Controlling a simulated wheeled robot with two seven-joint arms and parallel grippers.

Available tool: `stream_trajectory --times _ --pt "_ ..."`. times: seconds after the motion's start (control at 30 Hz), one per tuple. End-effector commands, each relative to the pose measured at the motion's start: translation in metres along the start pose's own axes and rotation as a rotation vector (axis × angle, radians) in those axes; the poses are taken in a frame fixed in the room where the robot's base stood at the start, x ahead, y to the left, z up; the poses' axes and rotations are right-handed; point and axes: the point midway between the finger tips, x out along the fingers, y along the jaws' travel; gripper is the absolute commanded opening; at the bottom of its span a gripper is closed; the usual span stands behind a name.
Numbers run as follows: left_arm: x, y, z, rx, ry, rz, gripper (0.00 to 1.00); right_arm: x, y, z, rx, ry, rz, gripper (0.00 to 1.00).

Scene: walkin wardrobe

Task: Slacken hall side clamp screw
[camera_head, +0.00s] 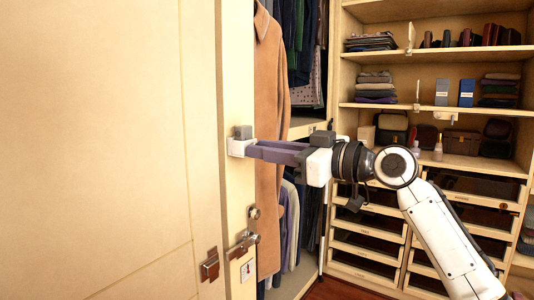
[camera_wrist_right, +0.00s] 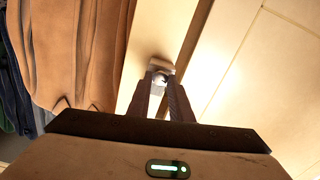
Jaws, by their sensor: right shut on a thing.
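A small grey and white clamp (camera_head: 240,141) sits on the edge of the cream door, above the door handle. My right gripper (camera_head: 254,149) reaches it from the right, its long dark fingers level and their tips at the clamp. In the right wrist view, the fingertips (camera_wrist_right: 160,84) are shut on a small round pale metal piece, the clamp screw (camera_wrist_right: 160,77), in front of the clamp's block (camera_wrist_right: 161,64). The fingers hide part of the screw, and I cannot tell how far it is turned. My left gripper is not in view.
The cream door (camera_head: 100,150) fills the left side. A lever handle (camera_head: 243,243) and a round knob (camera_head: 254,212) sit below the clamp. A tan coat (camera_head: 270,100) hangs close behind the gripper. Shelves with folded clothes (camera_head: 376,88) and drawers (camera_head: 368,243) stand at the back right.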

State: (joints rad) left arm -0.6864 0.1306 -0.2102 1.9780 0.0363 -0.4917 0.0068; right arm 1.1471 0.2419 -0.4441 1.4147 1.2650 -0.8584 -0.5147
Motion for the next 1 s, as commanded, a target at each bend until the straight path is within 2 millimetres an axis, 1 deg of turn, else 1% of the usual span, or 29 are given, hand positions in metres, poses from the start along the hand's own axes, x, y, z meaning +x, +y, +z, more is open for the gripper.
stream_trajectory --times 0.2,0.4,0.63,0.97,1.0 --pt "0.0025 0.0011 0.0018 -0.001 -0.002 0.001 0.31 -0.0004 0.0002 -0.0006 -0.133 0.002 0.002 0.00" --pt "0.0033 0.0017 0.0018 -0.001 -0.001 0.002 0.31 -0.0004 0.0000 -0.0011 -0.206 0.002 0.001 0.00" --pt "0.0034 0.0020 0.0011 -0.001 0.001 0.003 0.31 -0.0003 -0.0001 -0.0015 -0.237 0.003 0.002 0.00" --pt "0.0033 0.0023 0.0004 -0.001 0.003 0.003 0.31 -0.0003 -0.0001 -0.0017 -0.238 0.003 0.002 0.00" --pt "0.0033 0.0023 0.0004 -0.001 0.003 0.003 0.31 -0.0003 -0.0001 -0.0017 -0.238 0.003 0.002 0.21"
